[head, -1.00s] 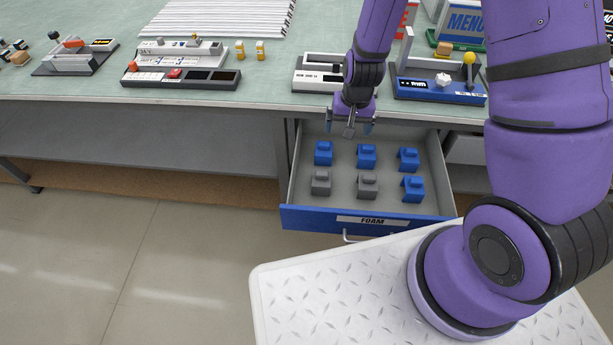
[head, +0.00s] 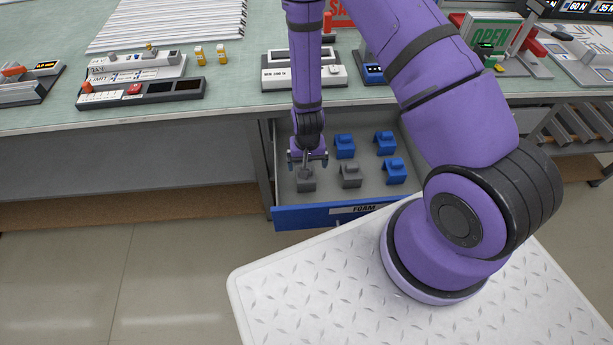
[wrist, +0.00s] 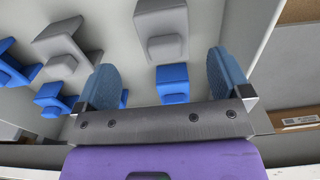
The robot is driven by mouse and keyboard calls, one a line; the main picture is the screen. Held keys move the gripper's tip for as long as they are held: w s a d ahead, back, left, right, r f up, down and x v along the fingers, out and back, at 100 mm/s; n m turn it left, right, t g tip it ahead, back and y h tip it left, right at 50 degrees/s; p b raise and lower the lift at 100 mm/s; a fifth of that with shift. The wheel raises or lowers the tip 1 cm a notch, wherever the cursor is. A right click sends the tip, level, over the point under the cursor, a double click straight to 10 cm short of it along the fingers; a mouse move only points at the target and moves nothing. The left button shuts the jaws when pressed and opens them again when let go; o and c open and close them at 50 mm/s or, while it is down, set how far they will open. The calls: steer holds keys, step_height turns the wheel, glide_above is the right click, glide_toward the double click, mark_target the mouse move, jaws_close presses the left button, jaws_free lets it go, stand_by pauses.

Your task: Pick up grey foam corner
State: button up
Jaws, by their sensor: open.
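The open drawer holds two grey foam corners in its front row. The left grey foam corner (head: 306,184) sits just below my gripper (head: 308,160), which is open and empty above it. In the wrist view the same grey foam corner (wrist: 161,22) lies beyond the gap between my fingertips (wrist: 161,68). The other grey foam corner (head: 350,177) stands to its right, and it also shows in the wrist view (wrist: 66,44). My gripper hides the back-left of the drawer in the head view; a blue foam corner (wrist: 173,82) there shows between the fingers in the wrist view.
More blue foam corners (head: 345,146) stand in the drawer, with one (head: 396,172) at the front right. The drawer's blue front (head: 300,217) and side walls enclose them. The green worktop (head: 225,88) with its devices overhangs behind.

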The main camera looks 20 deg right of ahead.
steer(key=shift+w+a+f, duration=0.1)
steer(key=shift+w+f, duration=0.1)
steer(key=shift+f, duration=1.2)
steer(key=shift+w+f, duration=0.2)
steer(key=shift+f, duration=1.15)
steer(key=c, duration=1)
